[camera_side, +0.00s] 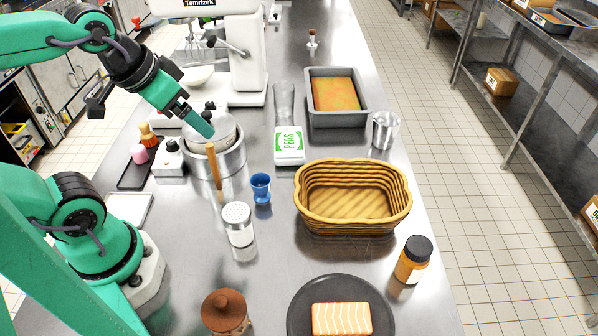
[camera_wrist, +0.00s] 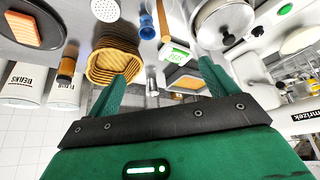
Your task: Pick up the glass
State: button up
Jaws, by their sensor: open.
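A tall clear glass (camera_side: 284,101) stands upright on the steel counter, just behind the white-and-green peas box (camera_side: 289,146) and left of the grey baking tin. The box hides its lower end in the side view. I cannot make the glass out surely in the wrist view. My gripper (camera_side: 203,124) is above the lidded pot, to the left of the glass and apart from it. In the wrist view my gripper (camera_wrist: 160,88) has its two green fingers wide apart, with nothing between them.
The lidded pot (camera_side: 230,162) is under my gripper. A baking tin (camera_side: 338,119), a metallic cup (camera_side: 385,130) and a wicker basket (camera_side: 352,222) stand to the right. A blue egg cup (camera_side: 261,188) and a shaker (camera_side: 238,223) are nearer. A mixer (camera_side: 248,50) stands behind.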

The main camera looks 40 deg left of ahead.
jog(key=w+a+r+n+g, duration=0.15)
jog(key=w+r, duration=0.35)
jog(key=w, duration=0.6)
jog(key=n+g, duration=0.4)
jog(key=n, duration=0.4)
send_over(284, 101)
jog(key=w+a, duration=0.2)
notch_tip(284, 101, down, 17)
jog(key=shift+w+a+f, duration=0.1)
jog(key=shift+a+f, duration=0.1)
jog(key=shift+f, duration=0.3)
jog(key=shift+f, duration=0.1)
jog(key=shift+f, duration=1.2)
jog(key=shift+f, duration=0.15)
